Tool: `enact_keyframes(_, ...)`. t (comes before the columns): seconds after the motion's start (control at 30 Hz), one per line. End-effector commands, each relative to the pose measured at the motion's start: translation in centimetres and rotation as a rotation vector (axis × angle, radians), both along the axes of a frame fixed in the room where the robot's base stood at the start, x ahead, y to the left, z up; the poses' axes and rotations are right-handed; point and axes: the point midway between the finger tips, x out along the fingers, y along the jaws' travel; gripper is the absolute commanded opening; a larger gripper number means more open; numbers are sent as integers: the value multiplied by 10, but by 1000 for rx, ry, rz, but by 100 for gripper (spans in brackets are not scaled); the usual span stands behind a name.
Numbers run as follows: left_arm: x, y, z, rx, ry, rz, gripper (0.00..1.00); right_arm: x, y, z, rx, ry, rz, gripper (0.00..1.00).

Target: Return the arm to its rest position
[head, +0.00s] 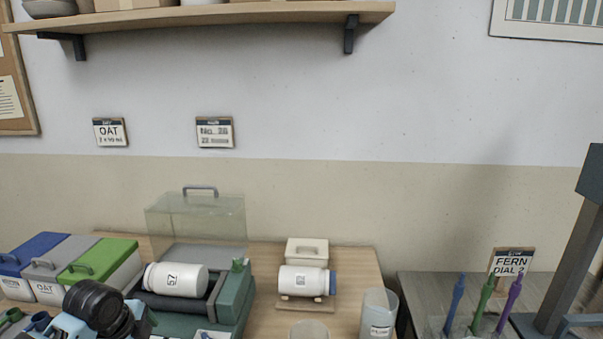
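A black and light-blue part that looks like my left arm shows at the bottom left of the head view, in front of the roller machine. Its fingers cannot be made out. My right arm and gripper are not seen. A white jar marked 57 (176,280) lies on its side on the green roller machine (236,300), under a raised clear cover (196,220). A second white jar with a blue lid (302,281) lies on its side on a small wooden stand (304,304).
Blue (38,246), grey (62,262) and green (104,258) lidded bins stand at the left. A clear beaker (378,312) stands near the wooden table's right edge. Coloured tools (484,302) and a dark post (572,250) stand on the grey table. A shelf (220,14) overhangs above.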

Motion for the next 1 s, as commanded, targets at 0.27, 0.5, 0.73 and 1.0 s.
enact_keyframes(0.27, -90, -54, -80, -88, 70, 252, 100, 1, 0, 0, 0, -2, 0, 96)
enact_keyframes(0.5, -186, -89, -118, -178, 122, 567, 100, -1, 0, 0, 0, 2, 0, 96)
enact_keyframes(0.73, -268, -103, -124, -242, 156, 893, 100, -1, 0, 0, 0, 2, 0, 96)
enact_keyframes(1.0, -328, -104, -115, -272, 169, 1167, 100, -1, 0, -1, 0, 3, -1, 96)
